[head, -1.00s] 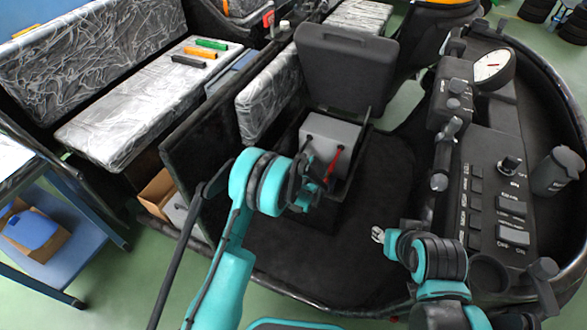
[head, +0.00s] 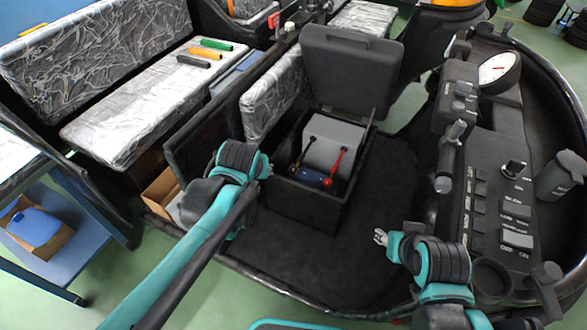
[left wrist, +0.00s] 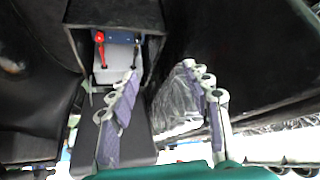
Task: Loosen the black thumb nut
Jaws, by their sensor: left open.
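A black thumb nut cannot be made out for certain. A grey battery (head: 335,142) sits in an open black box (head: 307,203) in the head view. A dark terminal piece (head: 311,140) with a black lead is at its left and a red lead (head: 334,165) at its right. In the left wrist view the red clamp (left wrist: 99,38) and a black lead (left wrist: 137,50) show at the top. My left gripper (left wrist: 162,72) is open and empty, apart from the battery; in the head view it is left of the box. My right gripper (head: 380,238) is over the floor, its finger gap unclear.
The box's raised lid (head: 350,68) stands behind the battery. A blue cylinder (head: 307,177) lies in the box's front part. A control console (head: 500,190) is at right. A wrapped seat (head: 150,100) with several coloured bars is at left. Dark floor is clear right of the box.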

